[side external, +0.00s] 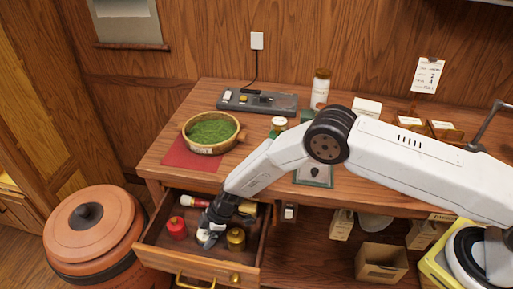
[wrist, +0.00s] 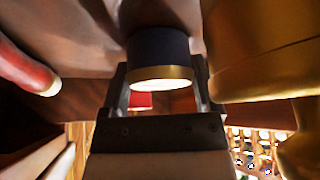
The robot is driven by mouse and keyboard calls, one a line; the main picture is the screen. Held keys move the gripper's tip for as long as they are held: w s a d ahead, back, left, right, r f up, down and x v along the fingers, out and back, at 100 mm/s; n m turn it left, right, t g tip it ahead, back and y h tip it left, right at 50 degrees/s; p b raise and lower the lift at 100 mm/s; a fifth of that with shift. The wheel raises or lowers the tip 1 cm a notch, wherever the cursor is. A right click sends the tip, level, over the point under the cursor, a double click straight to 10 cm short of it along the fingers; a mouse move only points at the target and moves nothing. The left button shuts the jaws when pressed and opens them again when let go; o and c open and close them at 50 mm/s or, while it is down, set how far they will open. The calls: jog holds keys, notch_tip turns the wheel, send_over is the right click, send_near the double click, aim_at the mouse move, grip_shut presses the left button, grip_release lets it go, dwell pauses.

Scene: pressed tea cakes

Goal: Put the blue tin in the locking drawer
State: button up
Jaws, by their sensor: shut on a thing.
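The dark blue tin (wrist: 158,48) with a gold rim is between the two fingers of my gripper (wrist: 160,88) in the wrist view. My gripper is shut on it. In the side view my gripper (side external: 210,233) reaches down inside the open wooden drawer (side external: 160,259), among other tins. The tin is mostly hidden there by the fingers, and I cannot tell whether it touches the drawer floor. The drawer is pulled out below the desk top, with a brass handle (side external: 195,281) on its front.
The drawer also holds a red tin (side external: 176,227), a dark gold tin (side external: 236,238) and a red-and-white roll (side external: 192,202). A bowl of green leaves (side external: 210,131) stands above on the desk. A large clay pot (side external: 92,235) stands left of the drawer.

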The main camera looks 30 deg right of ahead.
jog(key=shift+f, duration=0.1)
jog(key=o, duration=1.1)
jog(key=shift+d+r, duration=0.15)
jog(key=shift+r, duration=0.3)
jog(key=shift+v, duration=3.4)
